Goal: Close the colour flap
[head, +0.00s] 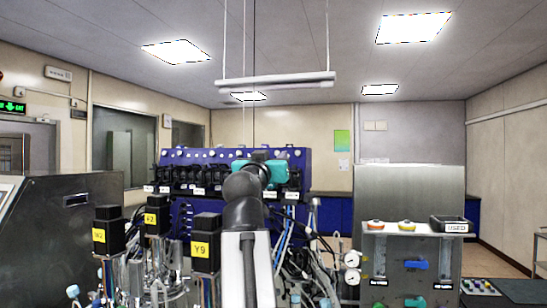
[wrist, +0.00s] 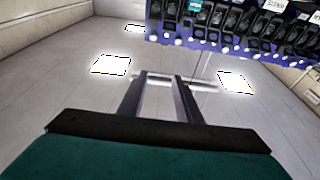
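My gripper's teal body (head: 278,170) is in front of the blue pump unit (head: 215,156) in the head view. My own arm covers part of it, and its fingertips are hidden there. In the wrist view two dark fingers (wrist: 161,79) stand apart with nothing between them. The blue unit (wrist: 172,40) runs along the top of that view with a row of black pump heads (wrist: 240,22), apart from the fingers. A small teal patch (wrist: 195,5) shows among the heads at the top edge. I cannot tell for sure which part is the colour flap.
Bottles or motors with yellow labels (head: 201,249) and tubing stand at the front left. A grey panel with valves and gauges (head: 411,265) and a tray marked USED (head: 451,225) stand at the right. A white rail (head: 277,80) hangs overhead.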

